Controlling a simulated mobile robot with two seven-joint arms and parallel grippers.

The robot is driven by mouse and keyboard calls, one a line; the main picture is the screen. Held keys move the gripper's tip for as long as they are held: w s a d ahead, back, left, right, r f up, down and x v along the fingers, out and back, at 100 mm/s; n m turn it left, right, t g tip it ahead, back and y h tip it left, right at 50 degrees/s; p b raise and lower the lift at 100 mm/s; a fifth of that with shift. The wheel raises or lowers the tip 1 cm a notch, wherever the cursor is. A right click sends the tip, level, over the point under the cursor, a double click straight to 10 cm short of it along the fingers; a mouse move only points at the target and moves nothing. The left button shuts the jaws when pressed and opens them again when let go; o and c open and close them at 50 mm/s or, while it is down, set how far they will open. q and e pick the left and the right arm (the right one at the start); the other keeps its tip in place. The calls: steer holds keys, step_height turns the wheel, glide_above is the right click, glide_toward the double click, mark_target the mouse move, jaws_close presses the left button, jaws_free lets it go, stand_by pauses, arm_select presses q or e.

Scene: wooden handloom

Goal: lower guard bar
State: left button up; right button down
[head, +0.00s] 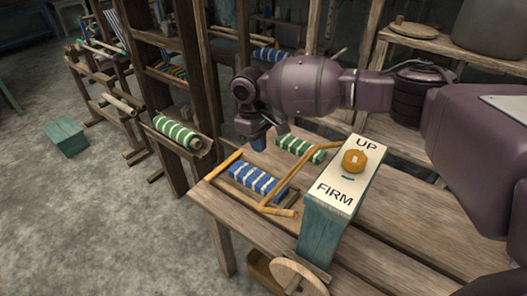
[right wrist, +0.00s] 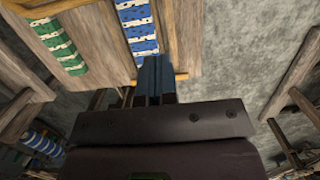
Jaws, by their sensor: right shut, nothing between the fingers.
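A thin yellow-orange wooden bar frame (head: 283,180) stands at the bench beside a blue-and-white striped roll (head: 258,181); I take it to be the guard bar. Its near end lies low by the roll, and its far part slants up toward the UP/FIRM box. My right gripper (head: 257,140) hangs shut and empty above the bench's far left side, behind the blue roll. In the right wrist view its blue fingers (right wrist: 155,80) are together, close to a yellow bar edge (right wrist: 181,77); I cannot tell whether they touch. My left gripper is out of view.
A teal box with a white top (head: 343,180) marked UP and FIRM carries an orange knob (head: 355,161). A green striped roll (head: 300,146) lies behind. A wooden wheel (head: 298,279) sits at the bench front. Loom posts (head: 187,60) stand at left.

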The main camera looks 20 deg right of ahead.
steer(key=s+d+f+p, duration=0.1)
steer(key=f, duration=0.4)
steer(key=s+d+f+p, duration=0.1)
steer(key=s+f, duration=0.1)
steer(key=f, duration=0.3)
steer(key=shift+s+d+f, duration=0.2)
steer(key=shift+s+d, duration=0.05)
steer(key=shift+d, duration=0.15)
